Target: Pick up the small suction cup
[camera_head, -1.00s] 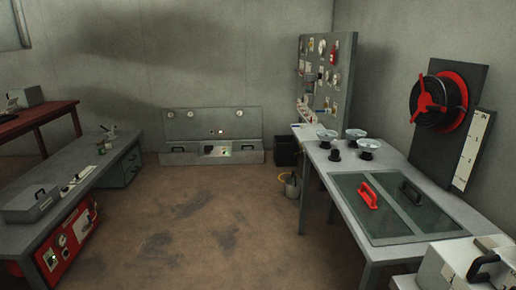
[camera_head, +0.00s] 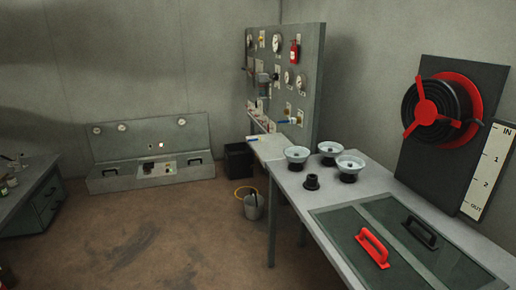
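A small black cup-shaped piece (camera_head: 312,183) stands on the grey table on the right, near its left edge; it looks like the small suction cup. Three wider pieces with pale bowl-like tops and dark bases stand around it: one behind it to the left (camera_head: 297,153), one at the back (camera_head: 329,148), and one to its right (camera_head: 350,162). The small black piece stands apart from them. Neither of my grippers is in view.
The grey table (camera_head: 285,183) has glass panels with a red handle (camera_head: 371,248) and a black handle (camera_head: 420,232). A wheel with red spokes (camera_head: 437,106) stands behind. A bucket (camera_head: 252,207) is on the floor left of the table. The brown floor (camera_head: 150,235) is open.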

